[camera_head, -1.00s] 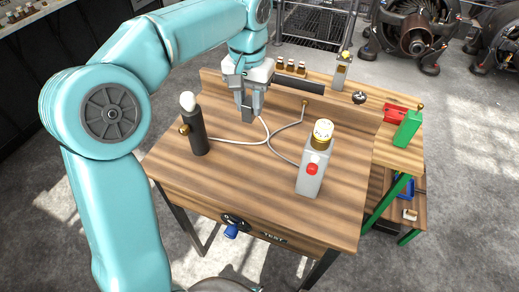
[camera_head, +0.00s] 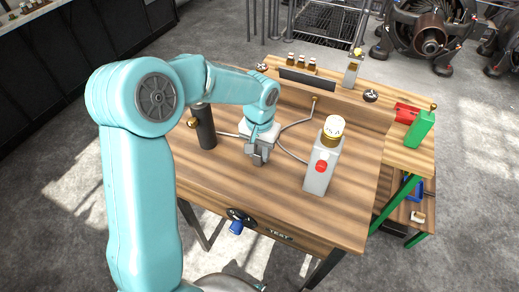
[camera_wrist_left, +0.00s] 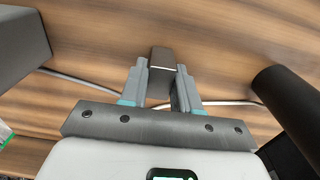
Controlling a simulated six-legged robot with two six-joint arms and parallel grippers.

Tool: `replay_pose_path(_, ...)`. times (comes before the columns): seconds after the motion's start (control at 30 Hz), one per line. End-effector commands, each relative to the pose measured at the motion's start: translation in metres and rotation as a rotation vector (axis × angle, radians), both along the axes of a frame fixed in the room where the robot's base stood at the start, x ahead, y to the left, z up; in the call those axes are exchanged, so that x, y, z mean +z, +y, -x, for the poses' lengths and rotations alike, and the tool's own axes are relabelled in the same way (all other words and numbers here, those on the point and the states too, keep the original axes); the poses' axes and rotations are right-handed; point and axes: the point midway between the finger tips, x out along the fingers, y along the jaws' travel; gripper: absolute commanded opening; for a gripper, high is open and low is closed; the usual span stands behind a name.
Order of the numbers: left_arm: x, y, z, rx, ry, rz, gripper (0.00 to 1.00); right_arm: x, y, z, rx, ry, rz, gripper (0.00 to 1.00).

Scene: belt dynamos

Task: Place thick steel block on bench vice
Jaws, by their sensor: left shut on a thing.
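My left gripper (camera_head: 259,157) is over the middle of the wooden bench (camera_head: 225,178), pointing down. In the left wrist view its two fingers (camera_wrist_left: 161,88) are shut on a small dark grey steel block (camera_wrist_left: 162,60), which shows between and beyond the fingertips. In the head view the block is hard to tell from the fingers. I cannot make out a bench vice for certain; a small red object (camera_head: 406,112) at the right end is too small to identify. My right gripper is not in view.
Grey cables (camera_head: 290,149) lie on the bench top. The bench's front middle is clear.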

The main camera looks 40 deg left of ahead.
Motion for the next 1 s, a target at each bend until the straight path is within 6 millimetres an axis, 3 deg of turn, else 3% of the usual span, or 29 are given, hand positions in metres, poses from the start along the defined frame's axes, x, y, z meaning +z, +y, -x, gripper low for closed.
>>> replay_pose_path(0.33,-0.004,0.000,0.000,0.001,-0.002,0.000,0.00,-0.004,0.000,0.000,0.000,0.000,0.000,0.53)
replay_pose_path(0.37,-0.005,0.000,0.000,0.001,0.000,0.000,0.34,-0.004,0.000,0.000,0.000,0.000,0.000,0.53)
replay_pose_path(0.43,-0.003,0.000,0.000,0.001,0.000,0.000,0.57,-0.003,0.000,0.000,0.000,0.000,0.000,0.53)
replay_pose_path(0.77,0.000,0.000,0.000,0.001,0.000,0.000,0.57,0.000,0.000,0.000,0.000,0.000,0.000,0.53)
replay_pose_path(0.87,0.010,0.000,-0.001,0.002,-0.004,-0.001,0.57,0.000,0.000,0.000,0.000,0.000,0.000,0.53)
replay_pose_path(1.0,0.041,0.001,-0.001,0.002,-0.008,-0.002,0.57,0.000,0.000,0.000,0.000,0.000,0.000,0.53)
